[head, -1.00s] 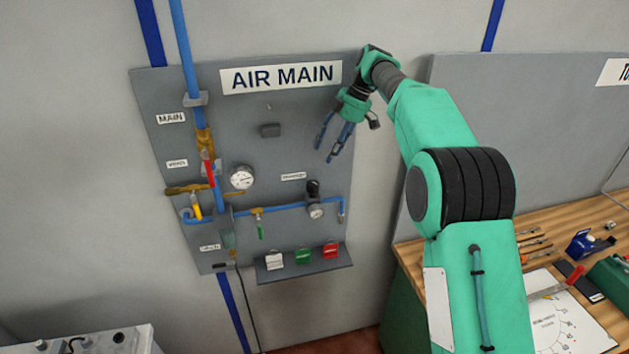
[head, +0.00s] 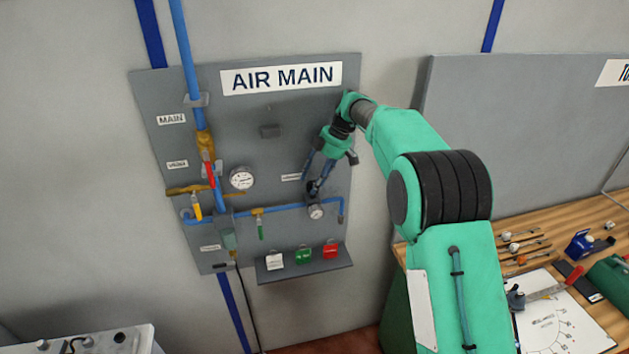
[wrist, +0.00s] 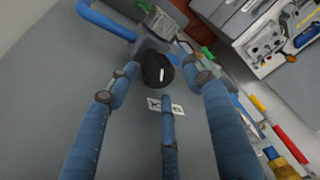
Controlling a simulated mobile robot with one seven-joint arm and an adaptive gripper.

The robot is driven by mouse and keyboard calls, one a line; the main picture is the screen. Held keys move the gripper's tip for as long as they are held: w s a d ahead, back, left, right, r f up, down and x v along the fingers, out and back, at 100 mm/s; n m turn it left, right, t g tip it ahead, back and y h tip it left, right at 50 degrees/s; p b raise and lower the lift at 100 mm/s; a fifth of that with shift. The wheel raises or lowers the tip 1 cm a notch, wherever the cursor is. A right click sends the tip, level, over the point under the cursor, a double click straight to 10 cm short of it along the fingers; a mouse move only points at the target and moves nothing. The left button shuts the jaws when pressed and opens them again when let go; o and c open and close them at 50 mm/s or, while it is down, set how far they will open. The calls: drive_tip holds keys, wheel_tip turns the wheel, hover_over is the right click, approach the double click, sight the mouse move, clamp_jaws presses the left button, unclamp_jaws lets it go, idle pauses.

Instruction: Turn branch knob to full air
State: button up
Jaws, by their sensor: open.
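The branch knob is black and round with a white pointer line; it shows in the wrist view (wrist: 158,72) between my open fingers. In the head view the knob (head: 313,187) sits above a small gauge (head: 316,212) on the blue branch pipe, partly hidden by my fingers. My gripper (head: 318,180) is open and empty, with its fingertips around or just in front of the knob. It also shows in the wrist view (wrist: 160,85), with fingers on both sides of the knob and one below it. I cannot tell whether any finger touches it.
The grey AIR MAIN panel (head: 230,110) carries a larger gauge (head: 242,178), a red-handled valve (head: 210,174), a yellow handle (head: 197,207) and a green handle (head: 260,230). A shelf (head: 320,265) with white, green and red blocks juts out below. A workbench (head: 590,235) stands at right.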

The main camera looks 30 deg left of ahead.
drive_tip(key=shift+f, duration=0.2)
drive_tip(key=c, duration=1.1)
drive_tip(key=shift+a, duration=0.1)
